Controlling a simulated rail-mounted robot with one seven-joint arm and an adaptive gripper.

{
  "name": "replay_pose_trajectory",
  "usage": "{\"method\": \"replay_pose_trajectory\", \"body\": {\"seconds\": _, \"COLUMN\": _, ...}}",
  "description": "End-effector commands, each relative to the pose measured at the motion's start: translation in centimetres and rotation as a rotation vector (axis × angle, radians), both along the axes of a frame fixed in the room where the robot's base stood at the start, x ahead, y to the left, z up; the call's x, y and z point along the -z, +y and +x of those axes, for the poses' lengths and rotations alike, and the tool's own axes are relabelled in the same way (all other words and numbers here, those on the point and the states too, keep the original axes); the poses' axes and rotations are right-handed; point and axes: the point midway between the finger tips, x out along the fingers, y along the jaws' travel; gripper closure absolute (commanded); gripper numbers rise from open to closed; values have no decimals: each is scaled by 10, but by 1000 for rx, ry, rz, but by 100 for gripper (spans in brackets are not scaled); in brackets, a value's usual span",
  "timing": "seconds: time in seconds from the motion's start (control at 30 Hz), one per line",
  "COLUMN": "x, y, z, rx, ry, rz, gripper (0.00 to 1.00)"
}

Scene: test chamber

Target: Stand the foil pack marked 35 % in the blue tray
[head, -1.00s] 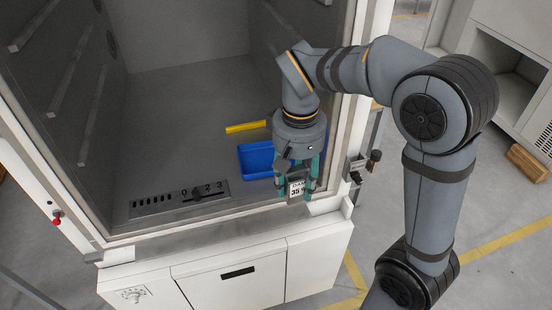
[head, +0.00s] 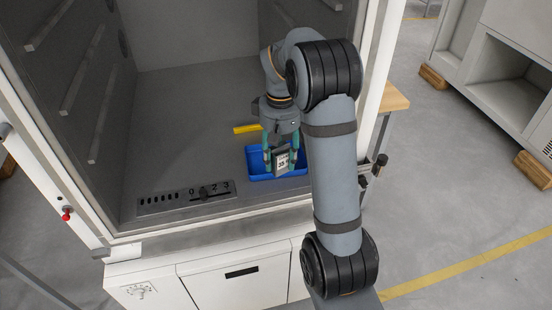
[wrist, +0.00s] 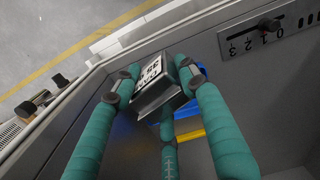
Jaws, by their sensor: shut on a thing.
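I cannot tell whether the pack's bottom touches the tray floor. In the wrist view the silvery pack (wrist: 158,88) sits between the teal fingers of my gripper (wrist: 152,88). There the blue tray (wrist: 184,110) is mostly hidden behind the pack and a finger.
A yellow bar (head: 246,129) lies on the chamber floor behind the tray. A slider panel with numbers (head: 187,197) is at the chamber's front edge, left of the tray. The chamber's right wall stands close to my arm. The floor left of the tray is clear.

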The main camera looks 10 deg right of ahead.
Motion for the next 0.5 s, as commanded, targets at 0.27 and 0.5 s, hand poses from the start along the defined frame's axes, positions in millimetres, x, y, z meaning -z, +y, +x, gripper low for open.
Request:
{"method": "replay_pose_trajectory", "body": {"seconds": 0.27, "x": 32, "y": -8, "z": 61, "rx": 2, "ry": 3, "rz": -1, "gripper": 93}}
{"method": "replay_pose_trajectory", "body": {"seconds": 0.5, "x": 51, "y": -11, "z": 89, "rx": 2, "ry": 1, "rz": 0, "gripper": 93}}
